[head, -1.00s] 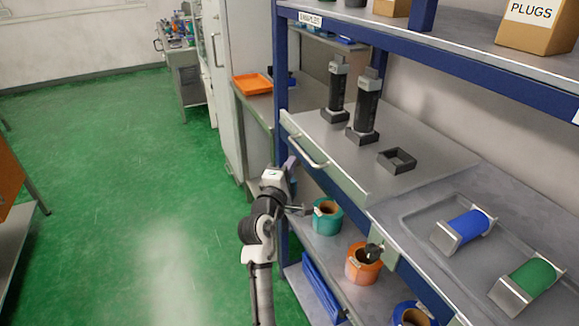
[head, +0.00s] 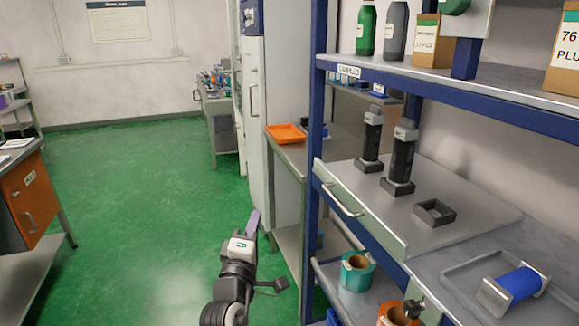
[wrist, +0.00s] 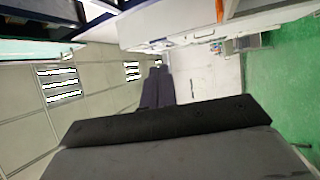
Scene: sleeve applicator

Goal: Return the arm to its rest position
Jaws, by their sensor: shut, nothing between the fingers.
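My arm shows at the bottom middle of the head view, over the green floor and left of the blue-framed shelf. My gripper (head: 254,221) is at its upper end, pointing up and away from me. Its purple-grey fingers are together with nothing between them. In the wrist view the two dark fingers (wrist: 157,88) lie side by side, touching. The gripper is apart from the shelf and from everything on it.
The blue-framed shelf (head: 313,150) stands on the right, with two dark cylinders on stands (head: 400,160) on its drawer unit. Teal (head: 356,272) and orange rolls lie lower. An orange tray (head: 286,133) sits behind. Green floor (head: 130,200) is open on the left.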

